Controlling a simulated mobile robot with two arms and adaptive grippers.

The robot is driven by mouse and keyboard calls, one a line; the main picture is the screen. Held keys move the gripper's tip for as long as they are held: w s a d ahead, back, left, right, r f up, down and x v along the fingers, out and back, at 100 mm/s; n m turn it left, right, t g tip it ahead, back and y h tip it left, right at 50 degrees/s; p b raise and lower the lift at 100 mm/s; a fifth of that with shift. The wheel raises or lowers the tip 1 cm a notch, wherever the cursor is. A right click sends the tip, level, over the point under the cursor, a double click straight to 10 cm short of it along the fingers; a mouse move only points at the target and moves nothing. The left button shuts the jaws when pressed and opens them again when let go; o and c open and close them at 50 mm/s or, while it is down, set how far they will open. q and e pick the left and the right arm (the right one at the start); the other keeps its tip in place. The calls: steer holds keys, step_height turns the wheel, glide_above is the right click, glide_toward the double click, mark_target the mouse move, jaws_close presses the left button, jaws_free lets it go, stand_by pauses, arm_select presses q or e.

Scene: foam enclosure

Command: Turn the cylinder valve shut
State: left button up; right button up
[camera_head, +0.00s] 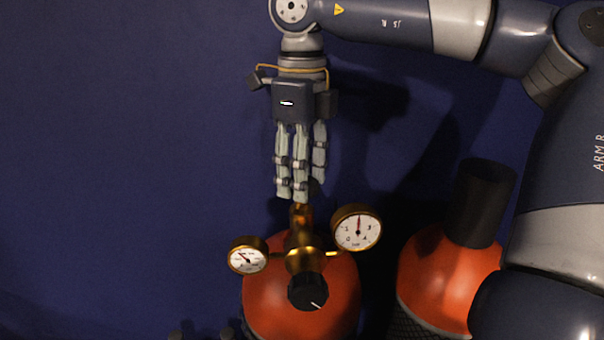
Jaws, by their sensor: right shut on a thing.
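An orange cylinder (262,302) stands at the lower middle, with a brass cylinder valve (301,217) on top. My right gripper (299,198) comes down from above, fingers pointing down, and is shut on the top of the valve. The fingers hide the part of the valve they hold, so I cannot tell how far it is turned. A brass regulator (304,258) with a black knob (308,291) sits in front of the valve. My left gripper is not in view.
A left gauge (248,255) and a larger right gauge (357,228) flank the valve closely. A second orange cylinder (450,283) with a black cap (480,203) stands to the right, behind my arm. The dark blue left side looks clear.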

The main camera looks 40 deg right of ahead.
steer(key=m+b, duration=0.1)
steer(key=m, duration=0.3)
steer(key=shift+f+b, duration=0.1)
steer(key=shift+b, duration=0.3)
steer(key=m+b, duration=0.1)
steer(key=m, duration=0.3)
steer(key=shift+m, duration=0.3)
steer(key=m+b, duration=0.1)
steer(key=m, duration=0.8)
steer(key=o, duration=1.1)
steer(key=shift+c, duration=0.2)
